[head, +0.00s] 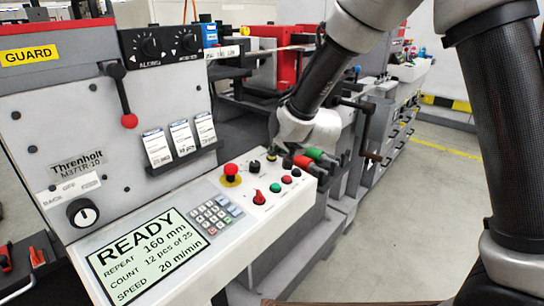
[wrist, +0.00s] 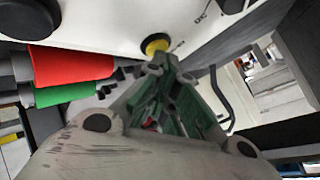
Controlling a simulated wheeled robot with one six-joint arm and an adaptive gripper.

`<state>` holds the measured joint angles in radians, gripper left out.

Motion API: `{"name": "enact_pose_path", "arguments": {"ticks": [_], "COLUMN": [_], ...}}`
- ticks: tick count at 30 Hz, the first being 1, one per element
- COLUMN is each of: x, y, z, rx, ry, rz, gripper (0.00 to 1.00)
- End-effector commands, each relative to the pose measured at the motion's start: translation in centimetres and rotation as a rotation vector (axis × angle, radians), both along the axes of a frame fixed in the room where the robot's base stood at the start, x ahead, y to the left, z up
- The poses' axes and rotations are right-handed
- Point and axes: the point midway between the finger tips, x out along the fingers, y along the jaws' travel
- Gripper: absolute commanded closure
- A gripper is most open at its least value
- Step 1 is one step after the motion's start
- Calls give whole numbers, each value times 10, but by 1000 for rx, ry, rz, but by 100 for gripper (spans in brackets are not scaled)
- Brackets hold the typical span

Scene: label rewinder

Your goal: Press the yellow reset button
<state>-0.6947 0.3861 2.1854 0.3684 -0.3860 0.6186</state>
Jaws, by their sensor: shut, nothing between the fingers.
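The yellow reset button (wrist: 155,45) shows in the wrist view as a small round yellow cap on the white panel, near the panel's edge. My gripper (wrist: 168,64) is shut and empty, and its fingertips point at the button and overlap its lower edge in the picture. I cannot tell whether they touch it. In the head view my gripper (head: 273,146) reaches down at the far end of the sloping console, mostly hidden behind my wrist. The button cannot be made out there.
The console (head: 240,240) carries a red emergency stop (head: 231,170) on a yellow ring, a black knob (head: 255,166), a red switch (head: 258,197) and a keypad (head: 216,214). Red (wrist: 70,66) and green (wrist: 66,93) handles lie close left of my gripper in the wrist view. The display (head: 148,252) reads READY.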

Motion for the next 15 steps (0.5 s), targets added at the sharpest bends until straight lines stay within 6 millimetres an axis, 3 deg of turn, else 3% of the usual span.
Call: {"name": "enact_pose_path", "arguments": {"ticks": [15], "x": [-2], "y": [-2], "z": [17], "rx": [-1], "ry": [1], "rz": [0], "gripper": [100]}}
